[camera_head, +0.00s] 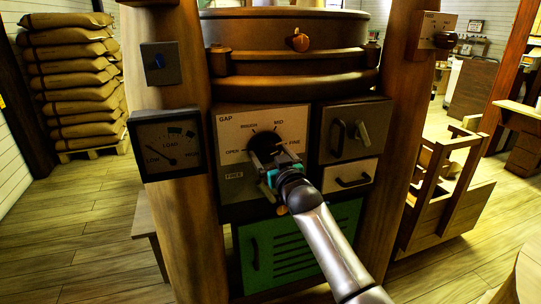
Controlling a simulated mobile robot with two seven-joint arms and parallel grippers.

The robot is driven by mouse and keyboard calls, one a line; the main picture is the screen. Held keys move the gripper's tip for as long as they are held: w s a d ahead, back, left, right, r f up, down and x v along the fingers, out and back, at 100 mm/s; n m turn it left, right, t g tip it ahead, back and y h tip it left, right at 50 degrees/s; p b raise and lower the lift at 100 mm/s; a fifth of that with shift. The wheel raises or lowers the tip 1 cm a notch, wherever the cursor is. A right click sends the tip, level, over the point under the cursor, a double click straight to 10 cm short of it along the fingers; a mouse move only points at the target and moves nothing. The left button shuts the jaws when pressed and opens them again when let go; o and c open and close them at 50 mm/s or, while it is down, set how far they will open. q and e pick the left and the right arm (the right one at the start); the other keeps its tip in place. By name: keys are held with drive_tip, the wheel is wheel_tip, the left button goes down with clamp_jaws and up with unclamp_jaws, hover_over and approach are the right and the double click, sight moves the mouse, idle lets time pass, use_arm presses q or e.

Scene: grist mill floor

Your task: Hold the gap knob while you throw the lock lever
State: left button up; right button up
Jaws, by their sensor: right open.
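The gap knob (263,139) is a dark round knob on a pale plate (231,122) marked GAP, with OPEN, ROUGH, MID and FINE around it. My right gripper (270,160) is open at the knob's lower side, its fingers close around or against it; contact cannot be told. Below, a grey plate (232,190) carries a FREE label. My gripper and wrist cover the right part of this plate, and I cannot make out the lock lever. A small brass-coloured piece (281,210) shows just under my wrist. My left gripper is out of view.
A handled panel (353,130) and a white drawer (350,176) are right of the knob. A green vented door (300,245) is below. Stacked sacks (70,80) stand far left.

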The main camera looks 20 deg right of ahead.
drive_tip(key=shift+c, duration=0.3)
drive_tip(key=c, duration=1.3)
